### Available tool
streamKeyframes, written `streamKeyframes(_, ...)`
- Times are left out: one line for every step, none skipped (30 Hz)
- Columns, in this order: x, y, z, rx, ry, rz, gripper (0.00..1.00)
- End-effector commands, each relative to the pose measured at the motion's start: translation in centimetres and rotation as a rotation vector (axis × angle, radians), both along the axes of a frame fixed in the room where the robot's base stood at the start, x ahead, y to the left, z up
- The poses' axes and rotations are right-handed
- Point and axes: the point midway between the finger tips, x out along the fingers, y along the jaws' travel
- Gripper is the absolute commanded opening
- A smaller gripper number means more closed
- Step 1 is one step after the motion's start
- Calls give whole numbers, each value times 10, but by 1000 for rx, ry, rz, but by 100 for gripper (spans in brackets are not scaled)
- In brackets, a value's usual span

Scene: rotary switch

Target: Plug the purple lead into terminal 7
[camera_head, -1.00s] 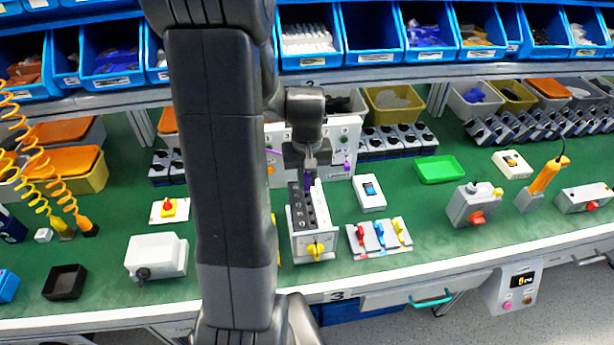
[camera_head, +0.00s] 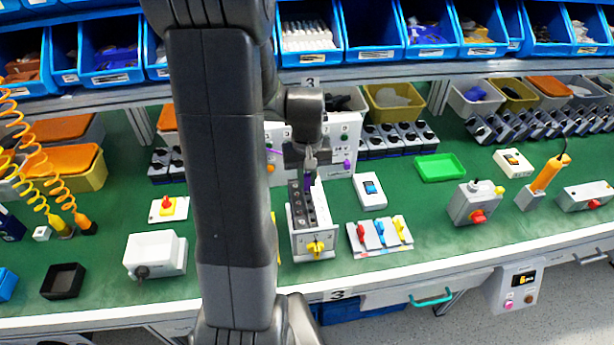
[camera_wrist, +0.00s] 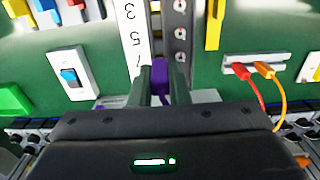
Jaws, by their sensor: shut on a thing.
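My gripper (camera_head: 309,168) is shut on the purple lead (camera_wrist: 159,72), whose plug sits between the fingers in the wrist view. The terminal block (camera_head: 297,208) is a long box with a dark row of terminals, and a yellow knob (camera_head: 316,248) is on its front. In the wrist view its white number strip (camera_wrist: 133,35) shows 3, 5 and part of a 7, beside the dark terminal row (camera_wrist: 180,35). The plug is close to the strip's 7 end. I cannot tell whether its tip is in a terminal.
A panel (camera_head: 343,132) with coloured sockets stands behind the block. To the right are a blue rocker switch (camera_head: 370,189) and a plate with red, blue and yellow levers (camera_head: 380,234). A green tray (camera_head: 440,168) lies farther right. The wrist view shows red and orange leads (camera_wrist: 253,72).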

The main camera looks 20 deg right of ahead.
Motion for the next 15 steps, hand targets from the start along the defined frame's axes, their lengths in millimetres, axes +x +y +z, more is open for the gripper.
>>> streamKeyframes(0,0,-3,0,0,0,0)
streamKeyframes(0,0,-4,0,0,0,0)
streamKeyframes(0,0,-5,0,0,0,0)
streamKeyframes(0,0,-6,0,1,0,0)
streamKeyframes(0,0,-7,0,1,0,0)
streamKeyframes(0,0,-8,0,1,0,0)
streamKeyframes(0,0,-9,0,1,0,0)
streamKeyframes(0,0,-10,0,1,0,0)
streamKeyframes(0,0,-11,0,1,0,0)
streamKeyframes(0,0,-12,0,1,0,0)
streamKeyframes(0,0,-13,0,1,0,0)
streamKeyframes(0,0,-14,0,1,0,0)
streamKeyframes(0,0,-15,0,1,0,0)
streamKeyframes(0,0,-16,0,1,0,0)
streamKeyframes(0,0,-17,0,1,0,0)
